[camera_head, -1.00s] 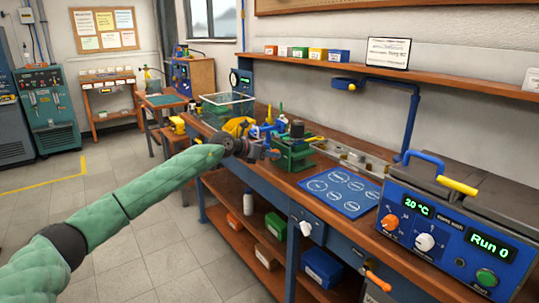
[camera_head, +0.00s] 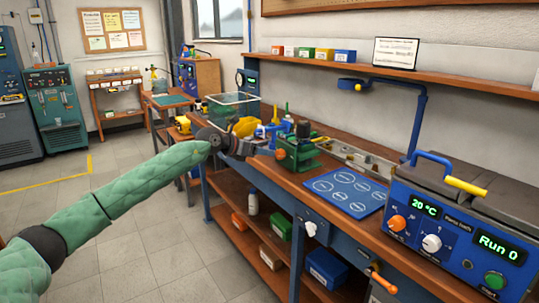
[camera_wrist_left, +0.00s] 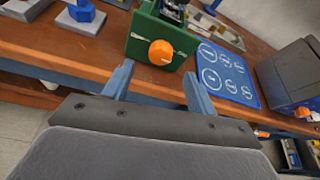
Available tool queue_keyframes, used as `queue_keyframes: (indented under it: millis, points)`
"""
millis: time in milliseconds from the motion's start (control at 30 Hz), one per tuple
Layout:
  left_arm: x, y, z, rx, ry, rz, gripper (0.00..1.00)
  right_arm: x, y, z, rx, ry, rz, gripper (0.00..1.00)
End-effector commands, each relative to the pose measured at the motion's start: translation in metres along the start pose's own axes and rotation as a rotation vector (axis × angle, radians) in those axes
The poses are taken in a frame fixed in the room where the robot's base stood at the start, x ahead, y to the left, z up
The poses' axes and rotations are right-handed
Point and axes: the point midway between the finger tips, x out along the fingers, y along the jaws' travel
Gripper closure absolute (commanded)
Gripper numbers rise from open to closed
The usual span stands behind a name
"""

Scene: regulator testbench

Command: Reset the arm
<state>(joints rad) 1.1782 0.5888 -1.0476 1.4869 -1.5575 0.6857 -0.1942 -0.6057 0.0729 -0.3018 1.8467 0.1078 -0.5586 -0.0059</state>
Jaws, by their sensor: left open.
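My left arm, in a green sleeve, comes in from the left in the head view. My left gripper (camera_head: 262,151) is at the bench's front edge, close to a green fixture (camera_head: 298,154) with an orange knob. In the left wrist view the two blue-grey fingers (camera_wrist_left: 158,84) are spread apart with nothing between them. The green fixture (camera_wrist_left: 142,36) and its orange knob (camera_wrist_left: 160,52) are just beyond the fingertips, apart from them as far as I can tell. My right gripper is not in view.
A blue mat with white circles (camera_head: 345,191) lies right of the fixture. A blue bath unit reading 20 °C and Run 0 (camera_head: 455,232) stands further right. A clear bin (camera_head: 232,107) and bottles are behind. The floor (camera_head: 150,245) in front is free.

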Motion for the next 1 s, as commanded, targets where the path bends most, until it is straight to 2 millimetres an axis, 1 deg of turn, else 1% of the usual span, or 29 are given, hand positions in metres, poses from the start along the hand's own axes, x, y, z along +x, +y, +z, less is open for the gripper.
queue_keyframes:
  millis: [100,200,433,567,633,767,867,967,1000]
  points:
    - [-0.011,0.0,0.0,0.0,0.0,0.0,0.43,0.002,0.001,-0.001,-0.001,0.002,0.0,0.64]
    - [-0.014,0.0,0.0,0.0,0.0,0.0,0.43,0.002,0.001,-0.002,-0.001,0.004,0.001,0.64]
    - [-0.015,0.0,0.0,0.0,0.001,0.0,0.43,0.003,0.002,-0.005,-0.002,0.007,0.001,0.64]
    - [-0.015,0.0,0.0,-0.01,-0.003,0.0,0.43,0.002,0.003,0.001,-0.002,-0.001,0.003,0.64]
    - [-0.015,0.001,0.005,-0.018,-0.027,0.005,0.43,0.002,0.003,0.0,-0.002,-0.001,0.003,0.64]
    - [-0.016,0.0,0.023,-0.068,-0.123,-0.002,0.43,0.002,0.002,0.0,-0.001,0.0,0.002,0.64]
    - [-0.02,-0.006,0.044,-0.158,-0.232,-0.037,0.43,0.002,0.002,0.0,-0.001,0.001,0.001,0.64]
    - [-0.028,-0.016,0.07,-0.273,-0.353,-0.087,0.43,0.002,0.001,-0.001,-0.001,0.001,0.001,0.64]
    - [-0.033,-0.02,0.083,-0.321,-0.403,-0.107,0.43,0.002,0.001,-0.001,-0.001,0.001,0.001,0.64]
